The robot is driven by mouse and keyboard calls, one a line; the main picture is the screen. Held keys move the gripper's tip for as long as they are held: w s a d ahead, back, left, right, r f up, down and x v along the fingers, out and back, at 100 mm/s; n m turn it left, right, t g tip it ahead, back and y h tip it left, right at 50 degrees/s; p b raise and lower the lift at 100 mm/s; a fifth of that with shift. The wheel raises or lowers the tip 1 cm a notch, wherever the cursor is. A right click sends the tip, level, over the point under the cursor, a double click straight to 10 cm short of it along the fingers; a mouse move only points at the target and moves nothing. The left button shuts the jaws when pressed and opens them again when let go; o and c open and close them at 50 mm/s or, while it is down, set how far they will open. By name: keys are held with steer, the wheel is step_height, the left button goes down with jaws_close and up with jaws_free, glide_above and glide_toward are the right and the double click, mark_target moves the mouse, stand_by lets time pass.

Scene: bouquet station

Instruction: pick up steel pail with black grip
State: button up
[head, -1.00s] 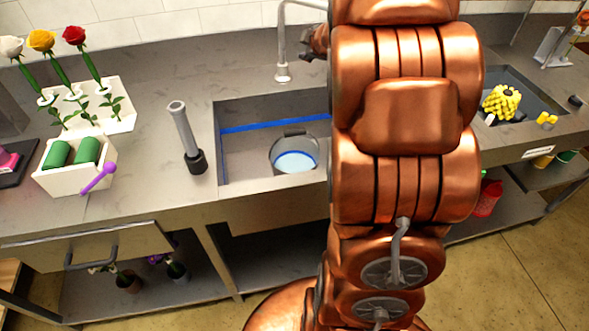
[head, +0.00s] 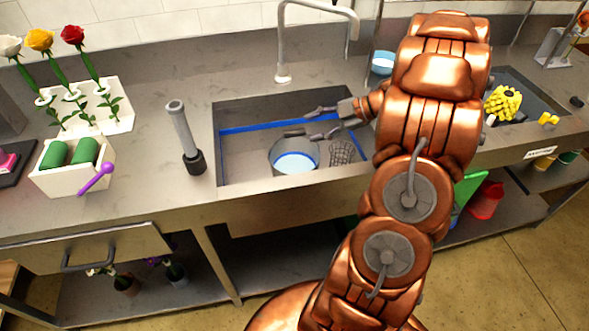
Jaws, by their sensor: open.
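The steel pail (head: 284,162) stands upright in the left sink basin, with light blue water or a blue inside showing at its top. A dark part shows at its upper rim; I cannot tell whether it is the black grip. My gripper (head: 304,121) is over the basin, just above and to the right of the pail. Its grey fingers are apart, pointing left, and hold nothing. I cannot tell whether a finger touches the pail's rim.
A wire mesh cup (head: 341,153) stands right of the pail. The tap (head: 283,72) rises behind the basin (head: 240,150), whose walls surround the pail. A blue bowl (head: 382,63) sits behind my arm.

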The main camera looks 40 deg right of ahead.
mark_target(300, 131)
steer(key=shift+p+x, duration=0.75)
steer(key=shift+x, duration=2.7)
steer(key=shift+w+d, duration=0.1)
jaws_close()
